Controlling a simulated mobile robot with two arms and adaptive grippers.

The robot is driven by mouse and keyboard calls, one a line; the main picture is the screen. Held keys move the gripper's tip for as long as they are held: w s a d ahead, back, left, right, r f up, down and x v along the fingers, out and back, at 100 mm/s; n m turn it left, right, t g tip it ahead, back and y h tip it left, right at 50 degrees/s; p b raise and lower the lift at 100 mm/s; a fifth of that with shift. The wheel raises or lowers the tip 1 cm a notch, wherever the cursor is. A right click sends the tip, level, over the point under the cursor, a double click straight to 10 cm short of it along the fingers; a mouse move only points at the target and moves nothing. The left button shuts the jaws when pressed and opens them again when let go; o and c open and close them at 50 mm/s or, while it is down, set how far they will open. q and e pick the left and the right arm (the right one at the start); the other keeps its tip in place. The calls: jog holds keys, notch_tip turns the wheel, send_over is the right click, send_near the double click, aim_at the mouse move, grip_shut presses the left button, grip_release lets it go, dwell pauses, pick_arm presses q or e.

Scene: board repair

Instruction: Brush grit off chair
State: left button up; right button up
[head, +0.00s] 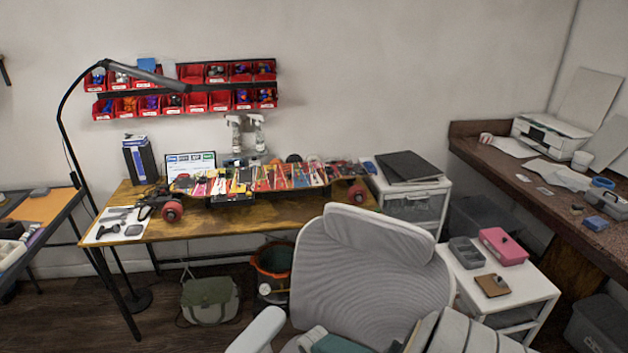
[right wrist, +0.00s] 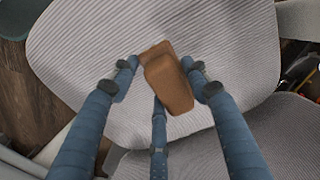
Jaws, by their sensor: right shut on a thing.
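The chair (head: 375,270) is light grey and ribbed, with its tall backrest in the front middle of the head view. Its ribbed upholstery (right wrist: 85,45) also fills much of the right wrist view. My right gripper (right wrist: 163,77) has blue fingers and is shut on a brown block-like brush (right wrist: 170,85), over the chair's upholstery. I cannot tell whether the brush touches the fabric; its underside is hidden. I cannot make out any grit. In the head view, the seat is mostly cut off at the bottom edge. My left gripper is not in view.
A wooden workbench (head: 190,230) holding a skateboard and tools stands behind the chair. A white drawer cart (head: 525,286) with a pink box (head: 502,246) stands close on the right. A black-and-orange bucket (head: 271,268) and a green bag (head: 210,300) are under the bench.

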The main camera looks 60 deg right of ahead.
jog(key=shift+r+p, duration=0.65)
jog(key=shift+r, duration=0.6)
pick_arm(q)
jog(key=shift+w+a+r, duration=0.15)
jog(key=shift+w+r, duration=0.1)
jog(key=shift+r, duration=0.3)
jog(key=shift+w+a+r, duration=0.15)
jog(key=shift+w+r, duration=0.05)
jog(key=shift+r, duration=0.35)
pick_arm(e)
jog(key=shift+f, duration=0.1)
